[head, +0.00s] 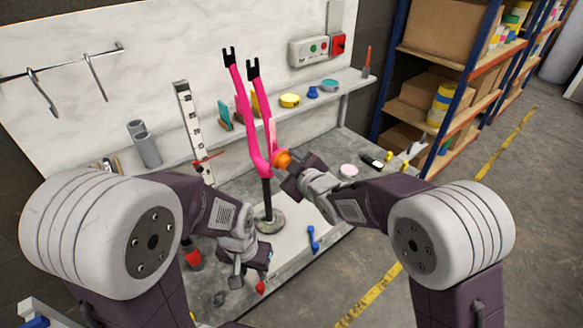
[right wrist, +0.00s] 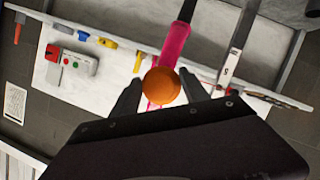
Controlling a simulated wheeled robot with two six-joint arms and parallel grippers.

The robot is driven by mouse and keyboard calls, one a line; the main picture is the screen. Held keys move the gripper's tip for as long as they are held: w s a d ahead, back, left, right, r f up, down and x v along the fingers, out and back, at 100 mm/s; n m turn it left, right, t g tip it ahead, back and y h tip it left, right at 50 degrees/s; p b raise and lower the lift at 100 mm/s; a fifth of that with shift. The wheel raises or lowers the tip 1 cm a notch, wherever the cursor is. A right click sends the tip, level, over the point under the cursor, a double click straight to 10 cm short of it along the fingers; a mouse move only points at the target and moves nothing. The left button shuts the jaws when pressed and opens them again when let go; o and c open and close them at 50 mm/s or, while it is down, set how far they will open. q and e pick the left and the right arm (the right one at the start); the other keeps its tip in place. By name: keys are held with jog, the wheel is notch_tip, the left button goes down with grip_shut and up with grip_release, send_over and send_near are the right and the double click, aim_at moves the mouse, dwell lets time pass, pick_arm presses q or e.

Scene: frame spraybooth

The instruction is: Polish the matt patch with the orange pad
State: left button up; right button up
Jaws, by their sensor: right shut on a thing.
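The orange pad (head: 283,158) is a round orange piece held in my right gripper (head: 290,166). In the right wrist view the orange pad (right wrist: 162,86) sits between the two dark fingers, in front of the pink frame (right wrist: 174,46). In the head view the pink frame (head: 245,105), a fork with two black tips, stands upright on a black post. The pad is at the frame's lower part, seemingly touching; contact is not certain. I cannot make out the matt patch. My left gripper (head: 248,278) is low over the bench, its fingers apart and empty.
The post's round base (head: 270,223) stands on the bench. A blue tool (head: 313,240) and a pink-topped tin (head: 347,171) lie to the right. A shelf (head: 330,97) with small tins runs behind. Grey tubes (head: 147,150) stand at left.

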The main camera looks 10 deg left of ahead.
jog(key=shift+w+a, duration=0.6)
jog(key=shift+a, duration=0.15)
dwell(0.8)
jog(key=shift+r, duration=0.1)
jog(key=shift+a+r+p, duration=0.1)
jog(key=shift+r+p, duration=3.95)
jog(key=shift+r, duration=1.7)
jog(key=shift+f+b, duration=0.2)
jog(key=shift+b, duration=0.1)
jog(key=shift+r, duration=0.1)
notch_tip(320, 180, down, 12)
jog(key=b, duration=1.1)
jog(key=shift+r, duration=0.25)
jog(key=shift+s+d, duration=0.1)
jog(key=shift+d, duration=0.1)
